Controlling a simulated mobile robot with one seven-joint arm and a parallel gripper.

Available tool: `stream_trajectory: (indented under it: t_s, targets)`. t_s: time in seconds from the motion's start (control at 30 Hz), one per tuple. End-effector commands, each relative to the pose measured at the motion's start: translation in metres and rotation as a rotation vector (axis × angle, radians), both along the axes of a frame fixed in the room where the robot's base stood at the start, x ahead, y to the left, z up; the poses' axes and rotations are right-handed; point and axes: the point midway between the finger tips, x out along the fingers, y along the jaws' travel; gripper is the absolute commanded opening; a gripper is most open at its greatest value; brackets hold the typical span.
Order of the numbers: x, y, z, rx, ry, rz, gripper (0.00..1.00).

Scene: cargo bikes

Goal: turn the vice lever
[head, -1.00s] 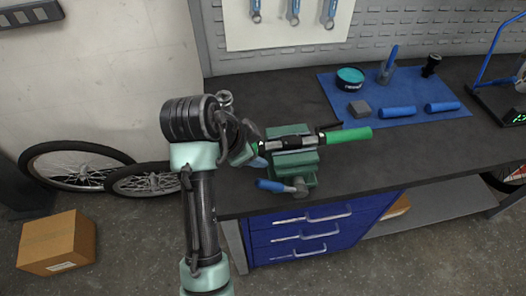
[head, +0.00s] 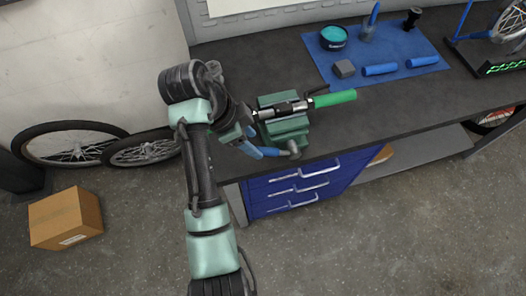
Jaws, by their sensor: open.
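The green vice (head: 287,128) stands at the front edge of the dark workbench. It clamps a handlebar with a green grip (head: 333,98) pointing right. The vice lever (head: 268,152) has a blue handle that points left from a metal hub at the vice's front. My gripper (head: 252,146) is open. It is just left of the vice, close to the end of the blue handle. The fingertips overlap the handle's end in the picture, and I cannot tell whether they touch it. My arm's wrist hides the vice's left side in part.
A blue mat (head: 385,80) holds a teal tin (head: 333,38), a grey block (head: 344,68) and blue grips (head: 381,70). Blue drawers (head: 292,190) are under the bench. Wheels (head: 75,145) lean at left behind a cardboard box (head: 65,218). The floor in front is clear.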

Motion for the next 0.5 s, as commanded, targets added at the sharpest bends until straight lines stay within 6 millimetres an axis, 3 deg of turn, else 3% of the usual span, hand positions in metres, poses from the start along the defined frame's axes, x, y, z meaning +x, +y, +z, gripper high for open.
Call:
stream_trajectory:
  t_s: [0.23,0.5]
  targets:
    - [0.004,-0.018,-0.042,0.001,0.004,-0.001,0.57]
    - [0.008,-0.025,-0.063,0.001,0.001,0.001,0.57]
